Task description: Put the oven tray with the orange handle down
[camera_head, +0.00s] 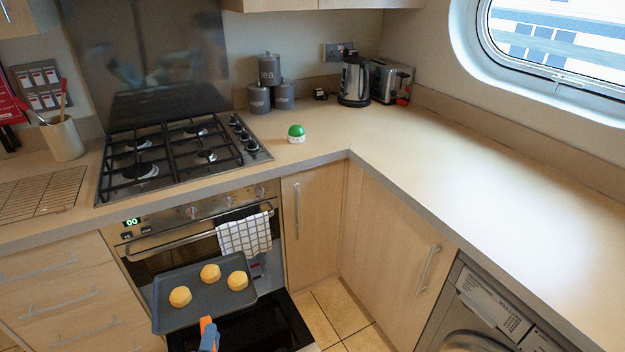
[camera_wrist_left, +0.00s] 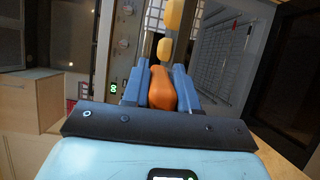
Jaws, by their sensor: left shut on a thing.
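The grey oven tray (camera_head: 207,312) carries several round golden buns, one of them a bun near its right edge (camera_head: 238,281). It is in the lower left of the head view, in front of the oven and over the open black oven door (camera_head: 275,322). Its orange handle (camera_head: 206,324) points toward me. My left gripper (camera_head: 209,338) is shut on this handle. In the left wrist view the blue fingers sit on both sides of the orange handle (camera_wrist_left: 162,92), with buns (camera_wrist_left: 165,49) beyond. I cannot tell whether the tray touches the door. My right gripper is not in view.
The hob (camera_head: 180,150) with black grates is above the oven. A wire rack (camera_head: 40,193) lies on the counter to its left. A green and white timer (camera_head: 296,134) stands right of the hob. The right counter (camera_head: 480,155) is wide and clear. A checked towel (camera_head: 245,235) hangs on the oven.

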